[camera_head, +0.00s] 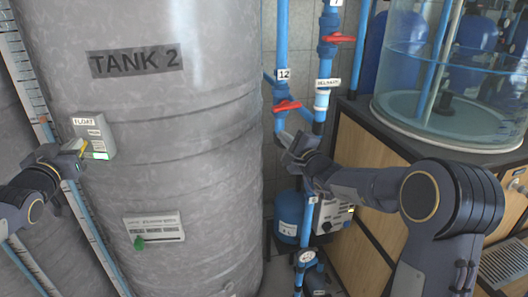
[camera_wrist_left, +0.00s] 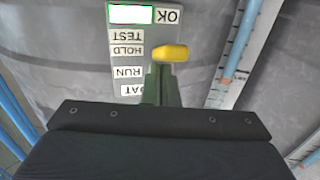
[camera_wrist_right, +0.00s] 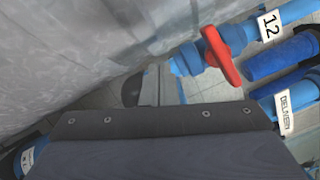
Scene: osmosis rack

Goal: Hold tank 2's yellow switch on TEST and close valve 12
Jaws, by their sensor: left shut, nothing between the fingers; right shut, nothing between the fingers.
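Tank 2 (camera_head: 160,80) is a large grey tank with a FLOAT switch box (camera_head: 95,128) on its left side. The box's yellow switch (camera_wrist_left: 171,53) appears beside the HOLD label in the left wrist view, with TEST adjacent; the lever stands out, so its exact setting is unclear. My left gripper (camera_head: 77,152) is shut and empty, its fingertips right at the switch; contact cannot be told. Valve 12's red handle (camera_head: 287,105) lies crosswise to its blue pipe; it also shows in the right wrist view (camera_wrist_right: 220,55). My right gripper (camera_head: 290,141) is shut and empty, just below the handle.
Another red valve handle (camera_head: 339,38) and a DELIVERY pipe (camera_head: 322,100) stand right of valve 12. A clear water vessel (camera_head: 450,115) sits on a wooden cabinet at right.

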